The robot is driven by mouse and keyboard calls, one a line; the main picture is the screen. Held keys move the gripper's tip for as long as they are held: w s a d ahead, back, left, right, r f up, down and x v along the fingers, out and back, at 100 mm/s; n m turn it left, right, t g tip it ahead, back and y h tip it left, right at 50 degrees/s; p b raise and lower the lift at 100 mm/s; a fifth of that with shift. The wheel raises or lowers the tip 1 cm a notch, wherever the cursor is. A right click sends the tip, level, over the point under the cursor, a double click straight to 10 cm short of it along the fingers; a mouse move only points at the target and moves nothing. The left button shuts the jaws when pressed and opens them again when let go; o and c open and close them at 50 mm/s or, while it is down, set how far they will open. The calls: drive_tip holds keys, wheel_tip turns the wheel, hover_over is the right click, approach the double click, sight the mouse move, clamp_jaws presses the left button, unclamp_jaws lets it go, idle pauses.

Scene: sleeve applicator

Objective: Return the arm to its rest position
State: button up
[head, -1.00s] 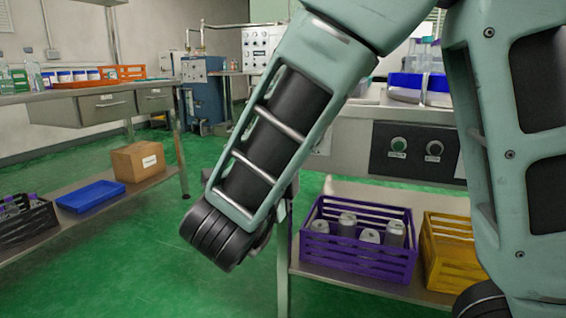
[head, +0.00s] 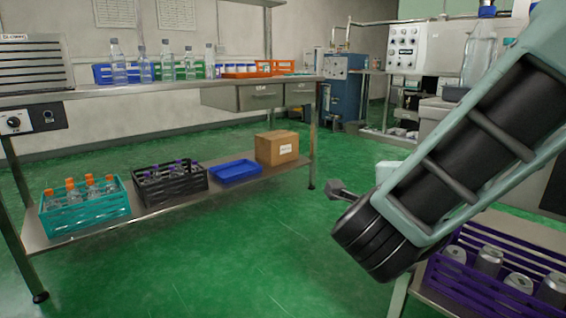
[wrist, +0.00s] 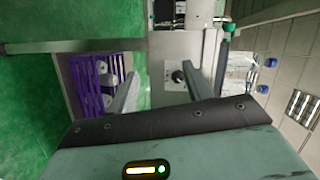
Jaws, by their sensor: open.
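My arm crosses the right side of the head view, bent at a dark joint low in the picture. My gripper (wrist: 158,95) shows in the wrist view with its two grey fingers spread apart. Nothing is between the fingers. Behind them, some way off, is the bench front with a dark knob panel (wrist: 177,77). In the head view the gripper fingers are not clearly visible behind the arm.
A purple crate (head: 461,284) with several cans sits on a low shelf beneath my arm. At left, a bench shelf holds a teal crate (head: 85,222), a black crate (head: 170,190), a blue tray (head: 236,171) and a cardboard box (head: 277,149). Green floor between is clear.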

drive_tip(key=s+a+f+n+g+y+p, duration=0.1)
drive_tip(key=s+a+f+n+g+y, duration=0.1)
drive_tip(key=a+n+y, duration=0.55)
drive_tip(key=s+a+f+n+g+y, duration=0.25)
drive_tip(key=a+n+y, duration=0.35)
drive_tip(key=a+n, duration=0.3)
drive_tip(key=s+f+n+g+p, duration=0.1)
drive_tip(key=s+f+n+g, duration=0.35)
drive_tip(key=s+n, duration=0.45)
drive_tip(key=s+d+n+g+h+p, duration=0.1)
drive_tip(key=s+d+n+g+h, duration=0.35)
drive_tip(key=s+d, duration=0.45)
wheel_tip(320, 180, up, 37)
drive_tip(key=a+y+p, duration=0.1)
drive_tip(key=p, duration=3.6)
drive_tip(key=shift+s+r+p, duration=0.15)
drive_tip(key=shift+r+p, duration=0.05)
drive_tip(key=shift+p, duration=0.2)
